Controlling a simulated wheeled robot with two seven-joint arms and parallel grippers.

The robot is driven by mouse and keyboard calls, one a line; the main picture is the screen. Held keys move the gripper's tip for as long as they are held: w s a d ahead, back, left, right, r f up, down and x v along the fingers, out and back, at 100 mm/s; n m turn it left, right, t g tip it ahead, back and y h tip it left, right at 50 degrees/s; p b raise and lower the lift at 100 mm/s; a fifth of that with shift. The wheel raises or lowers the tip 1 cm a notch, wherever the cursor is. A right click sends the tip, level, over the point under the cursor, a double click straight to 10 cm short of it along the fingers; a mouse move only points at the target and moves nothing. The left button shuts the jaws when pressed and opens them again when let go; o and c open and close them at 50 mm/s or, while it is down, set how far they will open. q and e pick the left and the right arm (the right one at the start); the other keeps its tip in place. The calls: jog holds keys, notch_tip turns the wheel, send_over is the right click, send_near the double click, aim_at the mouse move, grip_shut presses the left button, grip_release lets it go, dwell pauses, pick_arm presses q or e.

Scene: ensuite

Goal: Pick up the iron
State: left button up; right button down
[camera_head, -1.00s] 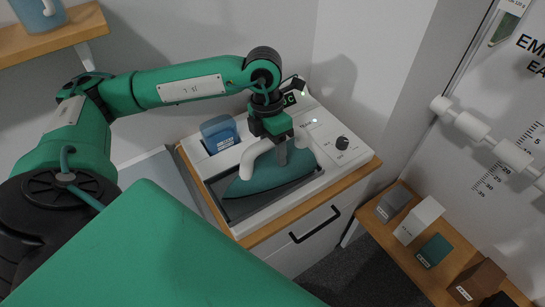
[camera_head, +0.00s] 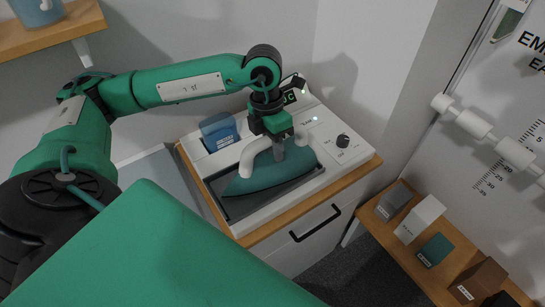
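The iron (camera_head: 265,177) has a teal body and a white arched handle. It is in the dark recess (camera_head: 232,207) of a white console on a wooden-topped cabinet. My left gripper (camera_head: 278,152) points down at the middle of the iron's handle from above. A grey finger shows in front of the handle; the other finger is hidden. I cannot tell whether the fingers are closed on the handle. The handle's middle is covered by the gripper. My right gripper is not in view.
A blue block (camera_head: 219,132) stands in the console's back left, and a black knob (camera_head: 342,141) is at its right. A low wooden shelf (camera_head: 387,233) at right holds several small boxes. Walls stand close behind; a wooden shelf (camera_head: 85,22) with a blue mug (camera_head: 36,9) is upper left.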

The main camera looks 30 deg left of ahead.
pick_arm(q)
grip_shut()
jog(key=shift+r, duration=0.1)
dwell(1.0)
